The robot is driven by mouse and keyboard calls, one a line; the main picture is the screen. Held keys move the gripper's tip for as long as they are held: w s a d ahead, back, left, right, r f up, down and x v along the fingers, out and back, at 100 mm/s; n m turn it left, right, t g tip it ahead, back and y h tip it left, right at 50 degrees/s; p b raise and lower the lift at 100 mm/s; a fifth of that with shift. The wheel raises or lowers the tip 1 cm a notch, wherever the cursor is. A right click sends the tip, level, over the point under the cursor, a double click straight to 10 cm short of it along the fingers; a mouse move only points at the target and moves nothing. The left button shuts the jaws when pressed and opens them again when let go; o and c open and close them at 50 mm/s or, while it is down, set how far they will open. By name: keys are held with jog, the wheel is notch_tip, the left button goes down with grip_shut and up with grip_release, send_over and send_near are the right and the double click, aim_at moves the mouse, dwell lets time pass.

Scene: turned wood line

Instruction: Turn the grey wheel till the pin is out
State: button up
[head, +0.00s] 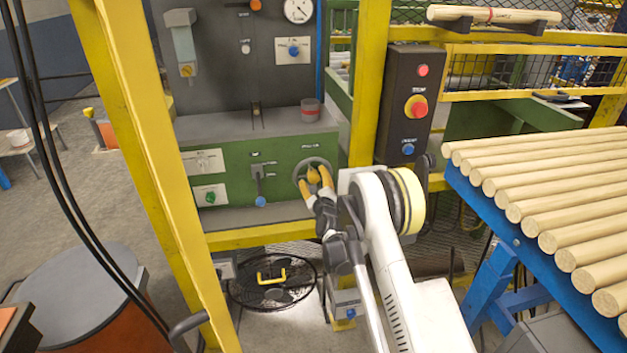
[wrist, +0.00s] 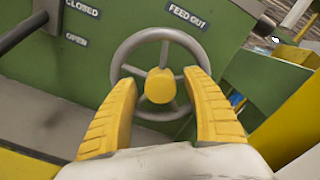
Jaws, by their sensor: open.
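The grey wheel (wrist: 158,35) is a round rim with spokes and a yellow hub (wrist: 160,87), on a green panel below a "FEED OUT" label. In the head view the wheel (head: 299,168) is at the right of the green panel, partly covered by my gripper (head: 316,181). In the wrist view my gripper (wrist: 161,77) is open, its yellow fingers on either side of the hub, over the lower half of the wheel. I cannot tell if they touch it. I cannot make out the pin in either view.
A lever with a blue knob (head: 261,201) is left of the wheel. A yellow post (head: 367,80) and a black button box (head: 408,105) stand to the right. Wooden rods (head: 550,190) lie on a blue rack at the far right.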

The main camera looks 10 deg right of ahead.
grip_shut()
jog(key=shift+m, duration=0.4)
jog(key=m+b, duration=0.1)
jog(key=m, duration=0.3)
jog(key=shift+d+m+b, duration=0.1)
jog(key=shift+m+b, duration=0.25)
jog(key=shift+m, duration=0.05)
jog(key=m, duration=0.5)
jog(key=shift+r, duration=0.1)
jog(key=m, duration=0.6)
jog(key=shift+d+m, duration=0.1)
jog(key=shift+m, duration=0.3)
jog(key=m, duration=0.5)
jog(key=shift+m, duration=0.3)
